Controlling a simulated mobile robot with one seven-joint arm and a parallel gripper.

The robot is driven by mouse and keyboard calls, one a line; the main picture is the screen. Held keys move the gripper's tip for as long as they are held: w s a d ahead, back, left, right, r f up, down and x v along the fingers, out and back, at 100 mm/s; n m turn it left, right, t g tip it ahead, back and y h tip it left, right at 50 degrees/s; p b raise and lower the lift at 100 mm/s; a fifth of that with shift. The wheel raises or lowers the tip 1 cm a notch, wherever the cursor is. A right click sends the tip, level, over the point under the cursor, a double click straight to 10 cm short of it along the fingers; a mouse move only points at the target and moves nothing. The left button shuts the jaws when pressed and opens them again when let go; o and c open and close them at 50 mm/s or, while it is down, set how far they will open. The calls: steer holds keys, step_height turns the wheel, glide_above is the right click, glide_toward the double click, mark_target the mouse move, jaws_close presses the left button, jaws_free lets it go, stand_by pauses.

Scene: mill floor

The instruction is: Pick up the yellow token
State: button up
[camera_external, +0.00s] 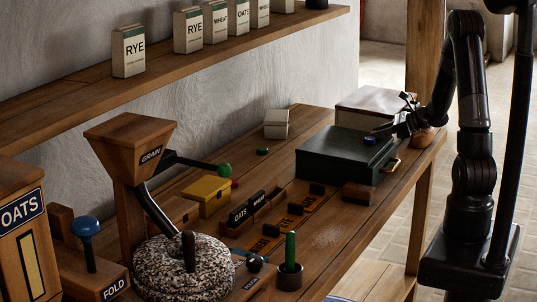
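I cannot make out a yellow token in this view. A small blue token (370,140) lies on the lid of the dark green box (345,158) at the far right of the bench. A green token (262,151) lies on the bench near the wall, and a red one (235,183) lies behind a yellow box (207,194). My gripper (391,117) is over the right side of the green box, close to the blue token. It is small and dark here, so its finger opening and any contact are unclear.
A grain hopper (131,150), a millstone (183,266) and a green peg in a dark cup (290,268) stand at the front. A pale box (375,102) is behind the green box. A shelf (215,53) of cartons overhangs the back.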

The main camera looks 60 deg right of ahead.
steer(key=c, duration=0.4)
steer(key=shift+r, duration=0.15)
